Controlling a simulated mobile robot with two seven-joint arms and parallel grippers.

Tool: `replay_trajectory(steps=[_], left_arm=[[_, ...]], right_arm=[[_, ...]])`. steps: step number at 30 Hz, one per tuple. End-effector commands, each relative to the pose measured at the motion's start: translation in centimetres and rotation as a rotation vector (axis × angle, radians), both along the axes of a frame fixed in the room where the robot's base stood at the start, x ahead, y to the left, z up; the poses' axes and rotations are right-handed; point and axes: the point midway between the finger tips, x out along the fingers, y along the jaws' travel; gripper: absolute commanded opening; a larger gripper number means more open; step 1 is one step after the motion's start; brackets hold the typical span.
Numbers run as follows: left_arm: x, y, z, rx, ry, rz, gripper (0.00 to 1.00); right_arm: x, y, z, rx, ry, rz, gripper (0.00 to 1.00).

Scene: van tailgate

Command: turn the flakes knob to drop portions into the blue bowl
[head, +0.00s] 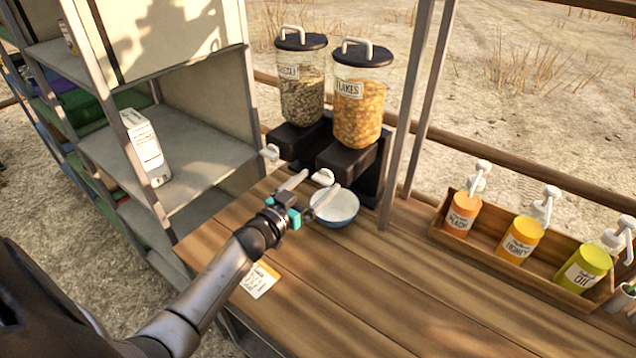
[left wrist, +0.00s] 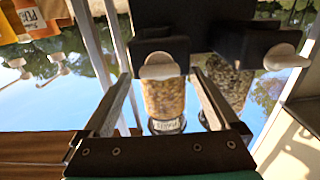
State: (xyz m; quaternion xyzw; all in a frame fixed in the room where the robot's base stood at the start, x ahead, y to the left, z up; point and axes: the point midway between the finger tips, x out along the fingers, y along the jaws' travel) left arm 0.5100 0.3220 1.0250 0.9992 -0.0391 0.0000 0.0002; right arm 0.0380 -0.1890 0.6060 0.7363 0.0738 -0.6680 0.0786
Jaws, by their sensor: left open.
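The flakes dispenser (head: 357,115) is a clear jar of golden flakes with a dark lid, on a black base. Its white knob (head: 322,177) sticks out at the front; it also shows, upside down, in the left wrist view (left wrist: 160,67). My left gripper (head: 322,180) is open and empty, its two fingers pointing at the knob, one on each side in the picture. Contact is not visible. The blue bowl (head: 343,219), white inside, stands on the table below the dispenser; a finger partly hides it and I cannot tell its contents. My right gripper is not in view.
A second dispenser (head: 302,95) with darker grain and its own white knob (head: 270,152) stands at left. A metal shelf (head: 200,165) borders the table's left. A wooden tray (head: 480,252) with pump bottles sits at right. A card (head: 260,280) lies near the front edge.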

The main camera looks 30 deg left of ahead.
Motion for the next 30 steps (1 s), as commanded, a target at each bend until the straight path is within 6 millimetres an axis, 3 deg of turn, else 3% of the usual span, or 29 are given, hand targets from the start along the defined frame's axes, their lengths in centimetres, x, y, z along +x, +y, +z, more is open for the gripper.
replay_trajectory(steps=[14, 30], left_arm=[[1.17, -0.11, 0.02, 0.000, 0.000, 0.000, 0.95], [1.15, -0.10, 0.01, 0.000, 0.000, 0.000, 0.36]], right_arm=[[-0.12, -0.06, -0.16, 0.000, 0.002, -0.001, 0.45], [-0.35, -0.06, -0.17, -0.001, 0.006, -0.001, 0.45]])
